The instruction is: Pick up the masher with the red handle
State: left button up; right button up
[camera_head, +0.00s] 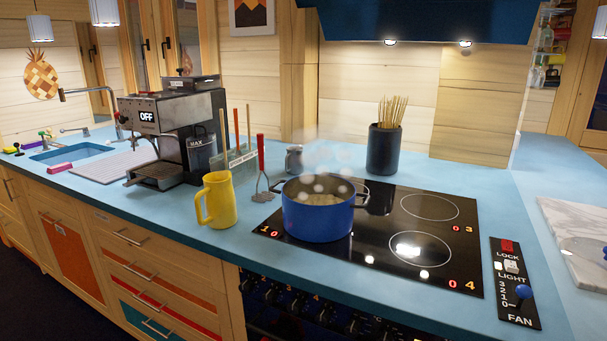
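The masher with the red handle (261,156) stands upright on the blue counter, with its metal head (263,192) low near the counter. It is between the yellow pitcher (219,199) on its left and the blue pot (317,209) on its right, close to the cooktop's left edge. A rack-like holder with wooden handles (237,130) is just behind it and to the left. I cannot tell whether the masher hangs from this holder or leans on it. Neither of my grippers shows in the head view.
The steaming pot stands on a black cooktop (430,241). An espresso machine (172,125) stands on the left and a dark container of sticks (384,150) at the back. A switch panel (514,281) and a marble board (580,233) lie right. The blue counter (180,222) is clear before the pitcher.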

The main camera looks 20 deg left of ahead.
aim_at(260, 137)
jog(key=j+z, duration=0.6)
jog(key=k+j+z, duration=0.15)
jog(key=j, duration=0.25)
jog(key=j+z, duration=0.2)
jog(key=j, duration=0.2)
jog(key=k+j, duration=0.15)
jog(key=j, duration=0.25)
jog(key=k+j+z, duration=0.1)
jog(key=j, duration=0.25)
jog(key=k+j, duration=0.15)
jog(key=j, duration=0.25)
jog(key=k+j+z, duration=0.1)
jog(key=j, duration=0.25)
